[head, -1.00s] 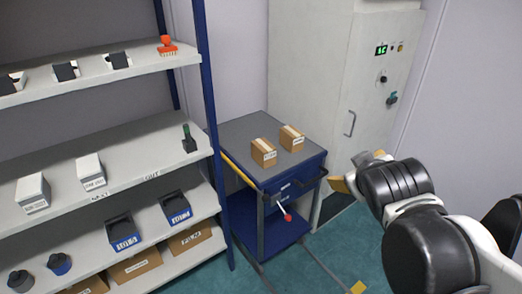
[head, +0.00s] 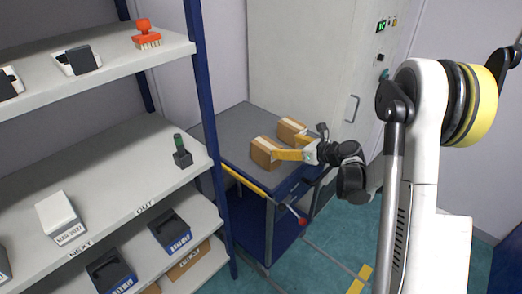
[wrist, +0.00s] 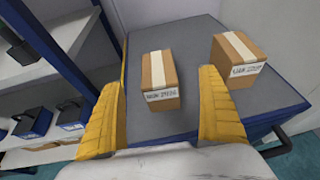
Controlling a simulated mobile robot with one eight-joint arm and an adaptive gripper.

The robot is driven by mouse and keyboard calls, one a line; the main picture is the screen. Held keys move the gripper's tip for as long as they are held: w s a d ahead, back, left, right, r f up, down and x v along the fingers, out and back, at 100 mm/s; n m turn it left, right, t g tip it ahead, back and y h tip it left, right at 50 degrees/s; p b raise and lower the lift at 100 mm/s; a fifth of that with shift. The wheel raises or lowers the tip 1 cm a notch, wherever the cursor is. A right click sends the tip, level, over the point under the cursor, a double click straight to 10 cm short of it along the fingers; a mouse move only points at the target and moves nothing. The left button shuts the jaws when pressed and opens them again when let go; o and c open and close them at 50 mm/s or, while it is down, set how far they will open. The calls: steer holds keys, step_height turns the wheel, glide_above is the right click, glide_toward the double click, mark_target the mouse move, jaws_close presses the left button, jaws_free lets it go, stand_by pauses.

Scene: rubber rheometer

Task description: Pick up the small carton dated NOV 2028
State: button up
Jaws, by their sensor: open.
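Two small brown cartons with pale tape and white labels sit on the grey top of a blue trolley. The near carton (head: 262,152) in the head view is the left carton (wrist: 160,82) in the wrist view. The other carton (head: 291,131) is farther back, and shows on the right in the wrist view (wrist: 238,60). Both labels are too blurred to read the dates surely. My gripper (head: 288,152) is open, its yellow fingers pointing at the near carton. In the wrist view the left carton appears between the fingertips (wrist: 163,84); contact cannot be told.
The trolley (head: 240,120) has a handle on its right side. A tall grey cabinet (head: 300,60) stands behind the trolley. Floor on the right is open.

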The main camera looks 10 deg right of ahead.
mark_target(268, 144)
steer(key=b+x, duration=0.1)
steer(key=x, duration=0.4)
steer(key=shift+w+a+f+b, duration=0.1)
steer(key=shift+a+f+b, duration=0.1)
steer(key=shift+b, duration=0.1)
steer(key=b+x, duration=0.2)
steer(key=x, duration=0.3)
steer(key=shift+a+f, duration=0.15)
steer(key=shift+f, duration=0.1)
steer(key=shift+s+r, duration=0.15)
steer(key=shift+s, duration=0.05)
steer(key=c, duration=1.5)
